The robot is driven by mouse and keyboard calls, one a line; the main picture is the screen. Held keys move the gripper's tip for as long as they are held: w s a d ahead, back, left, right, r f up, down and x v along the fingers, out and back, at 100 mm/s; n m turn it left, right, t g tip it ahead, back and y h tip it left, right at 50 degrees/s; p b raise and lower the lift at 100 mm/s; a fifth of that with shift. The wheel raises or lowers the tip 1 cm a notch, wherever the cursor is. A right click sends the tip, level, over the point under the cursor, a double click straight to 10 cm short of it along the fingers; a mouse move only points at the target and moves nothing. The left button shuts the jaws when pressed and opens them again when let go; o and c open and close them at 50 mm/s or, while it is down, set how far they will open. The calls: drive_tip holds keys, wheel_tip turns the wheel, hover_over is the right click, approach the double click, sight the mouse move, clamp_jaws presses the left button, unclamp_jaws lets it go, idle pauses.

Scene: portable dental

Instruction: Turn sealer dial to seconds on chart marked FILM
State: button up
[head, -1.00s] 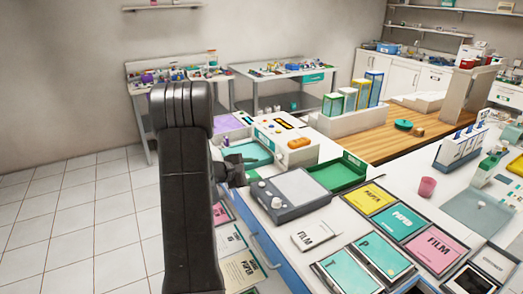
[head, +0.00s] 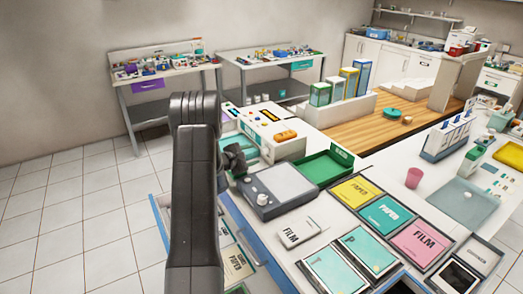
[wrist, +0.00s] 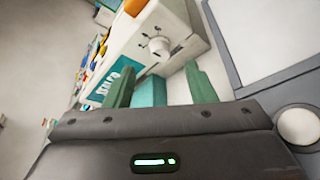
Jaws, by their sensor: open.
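The sealer is a white boxy machine (head: 262,122) with an orange part on top, at the counter's far left end. Its white dial (wrist: 159,46), with dark marks around it, is on the face towards me in the wrist view. My gripper (wrist: 160,88) is open, its two green fingers pointing at that face. The dial lies beyond the fingertips, between their lines and apart from them. In the head view my gripper (head: 234,158) is beside the sealer's near end, partly behind my arm. Cards reading FILM are a white one (head: 298,232) and a pink one (head: 421,240); no seconds are readable.
A grey device with a knob (head: 277,188) stands close right of my gripper, with a green tray (head: 322,168) behind it. A teal label (wrist: 118,82) shows beyond my left finger. Open drawers with cards (head: 165,215) are below the counter's left edge.

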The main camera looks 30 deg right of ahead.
sight(263, 152)
drive_tip(key=p+x, duration=0.1)
drive_tip(key=x, duration=0.5)
drive_tip(key=shift+d+f+p, duration=0.1)
drive_tip(key=shift+d+p, duration=0.1)
drive_tip(key=shift+p, duration=0.1)
drive_tip(key=c, duration=1)
